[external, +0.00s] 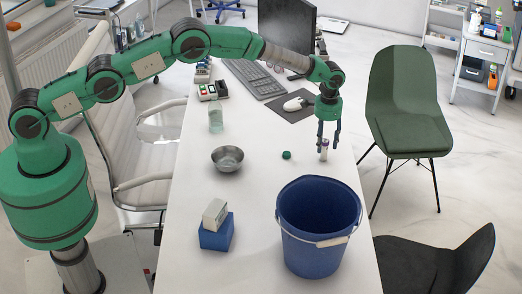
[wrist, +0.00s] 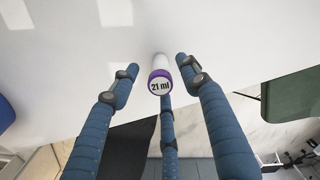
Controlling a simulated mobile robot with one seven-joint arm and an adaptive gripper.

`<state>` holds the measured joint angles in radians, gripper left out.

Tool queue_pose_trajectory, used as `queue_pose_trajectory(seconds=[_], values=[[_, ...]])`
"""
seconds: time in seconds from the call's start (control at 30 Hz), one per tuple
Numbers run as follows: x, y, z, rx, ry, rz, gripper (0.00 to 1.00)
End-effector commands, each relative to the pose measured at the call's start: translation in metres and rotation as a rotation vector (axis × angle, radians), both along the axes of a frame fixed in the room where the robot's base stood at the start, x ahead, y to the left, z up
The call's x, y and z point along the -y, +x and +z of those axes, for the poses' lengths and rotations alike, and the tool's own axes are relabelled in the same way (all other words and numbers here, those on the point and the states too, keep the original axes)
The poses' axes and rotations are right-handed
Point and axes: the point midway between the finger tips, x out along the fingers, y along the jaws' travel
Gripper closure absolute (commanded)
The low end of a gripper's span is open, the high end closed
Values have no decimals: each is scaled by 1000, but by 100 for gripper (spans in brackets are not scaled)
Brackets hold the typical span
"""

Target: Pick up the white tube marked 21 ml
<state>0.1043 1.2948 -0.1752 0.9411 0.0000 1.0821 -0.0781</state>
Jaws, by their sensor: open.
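The white tube (wrist: 161,68) stands on the white table; in the wrist view its top reads "21 ml" inside a purple rim. It also shows as a small pale upright tube in the external view (external: 324,154). My gripper (wrist: 156,80) is open, with blue fingers spread around the tube: one to its left, one to its right and one below it in the picture. No finger clearly touches it. In the external view my gripper (external: 329,143) points down over the tube near the table's right edge.
A blue bucket (external: 312,258) stands in front of the tube. A small green object (external: 287,155) lies to its left, with a metal bowl (external: 228,158) beyond. A mouse (external: 294,104) and a monitor (external: 288,33) are behind. A green chair (external: 405,100) stands right.

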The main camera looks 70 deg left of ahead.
Motion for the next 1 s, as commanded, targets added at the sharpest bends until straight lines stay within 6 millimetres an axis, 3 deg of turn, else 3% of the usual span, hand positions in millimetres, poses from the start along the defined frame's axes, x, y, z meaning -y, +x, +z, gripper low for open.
queue_pose_trajectory(seconds=[0.27,0.87,1.0], values=[[-1,1,-25,2,0,0,54],[-1,0,-27,1,0,0,54],[-1,0,-27,1,0,0,80]])
